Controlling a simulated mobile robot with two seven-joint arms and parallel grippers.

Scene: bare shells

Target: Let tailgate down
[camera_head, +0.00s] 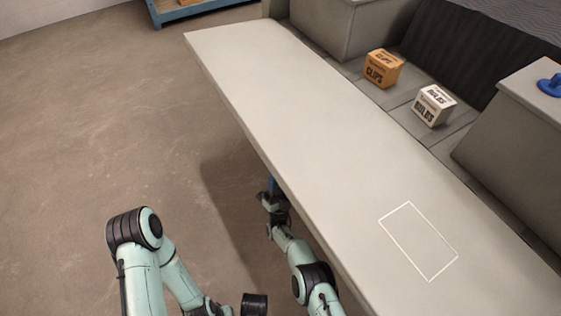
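The tailgate (270,85) is a long pale grey panel running from upper left to lower right. It looks level or nearly level with the bed floor behind it; its exact tilt is hard to tell. A white rectangle outline is marked on its lower right part. My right gripper (273,201) is at the tailgate's near edge, partly hidden by it. A small bit of blue shows there, and I cannot tell what it is or whether the fingers hold it. My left arm is bent at the lower left, and its fingers do not show clearly.
An orange CLIPS box (383,69) and a white BULBS box (433,105) stand on the bed floor (400,104) between two grey housings. A blue knob (551,86) sits on the right housing. The floor at left is clear, with a blue-framed rack (190,12) behind.

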